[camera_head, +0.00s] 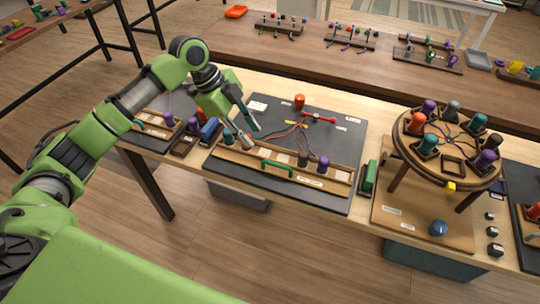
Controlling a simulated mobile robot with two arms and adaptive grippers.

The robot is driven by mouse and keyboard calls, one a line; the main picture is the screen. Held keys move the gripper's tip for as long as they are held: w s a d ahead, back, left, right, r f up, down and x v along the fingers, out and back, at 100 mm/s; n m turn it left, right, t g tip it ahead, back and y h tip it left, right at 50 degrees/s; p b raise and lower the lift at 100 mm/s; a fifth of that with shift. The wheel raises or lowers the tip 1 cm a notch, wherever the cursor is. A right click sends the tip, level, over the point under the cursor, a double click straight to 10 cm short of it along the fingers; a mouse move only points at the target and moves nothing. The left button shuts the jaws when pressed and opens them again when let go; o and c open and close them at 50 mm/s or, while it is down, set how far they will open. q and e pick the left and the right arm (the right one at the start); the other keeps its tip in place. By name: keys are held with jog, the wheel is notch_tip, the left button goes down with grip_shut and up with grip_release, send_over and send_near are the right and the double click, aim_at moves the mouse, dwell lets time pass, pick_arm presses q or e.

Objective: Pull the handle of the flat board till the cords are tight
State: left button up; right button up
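The flat board (343,138) is a dark panel on the table in the head view, with a wooden rack along its front edge. A green handle (277,167) is fixed on this rack. Several bobbins stand along the rack, among them a purple one (323,163). My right gripper is out of view.
A round wooden stand (400,152) with several bobbins is on the right, with a blue ball (438,228) below it. A green block (369,178) lies between the board and stand. An orange bobbin (299,101) stands at the board's back. Another bench is behind.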

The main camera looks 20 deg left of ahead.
aim_at(272, 163)
pick_arm(q)
jog(key=p+x, duration=0.2)
jog(key=x, duration=1.1)
jog(key=shift+s+p, duration=0.1)
jog(key=shift+p, duration=0.2)
grip_shut()
